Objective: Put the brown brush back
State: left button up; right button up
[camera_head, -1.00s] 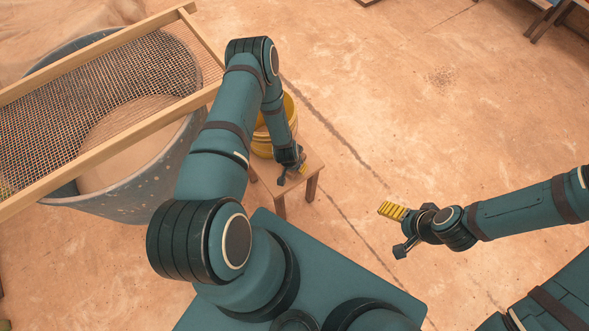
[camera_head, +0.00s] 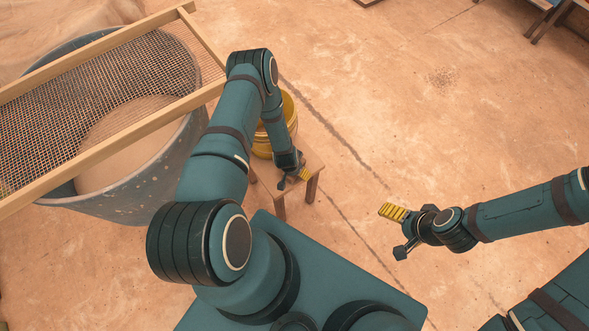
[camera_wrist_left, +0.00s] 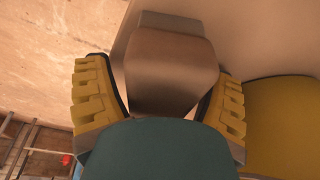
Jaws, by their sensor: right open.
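In the left wrist view, a brown block-like thing (camera_wrist_left: 168,62), which I take for the brown brush, sits between the yellow-padded fingers of my left gripper (camera_wrist_left: 160,78). Both fingers appear to touch its sides, and it reaches past the fingertips. In the head view my left gripper (camera_head: 293,179) is at the small wooden stool's near edge, in front of the yellow bucket; the brush cannot be made out there. My right gripper (camera_head: 394,232) is open and empty over bare floor on the right.

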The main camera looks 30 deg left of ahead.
pick_arm(q)
jog(key=shift+r, duration=0.1)
jog(key=shift+r+p, duration=0.25)
jog(key=shift+p, duration=0.05)
jog(key=p+v, duration=0.2)
jog(key=v, duration=0.9)
jog(key=shift+s+r+p, duration=0.1)
jog(key=shift+s+p, duration=0.05)
jog(key=shift+p, duration=0.25)
jog(key=s+d+r+h, duration=0.2)
jog(key=s+d+r, duration=0.1)
jog(key=d+r, duration=0.5)
jog(key=s+d+r+n+g+h, duration=0.1)
jog(key=s+d+r, duration=0.3)
jog(key=d+r, duration=0.5)
jog(key=shift+s+d+r+n+h, duration=0.3)
jog(key=shift+r+h, duration=0.2)
jog(key=shift+r, duration=0.35)
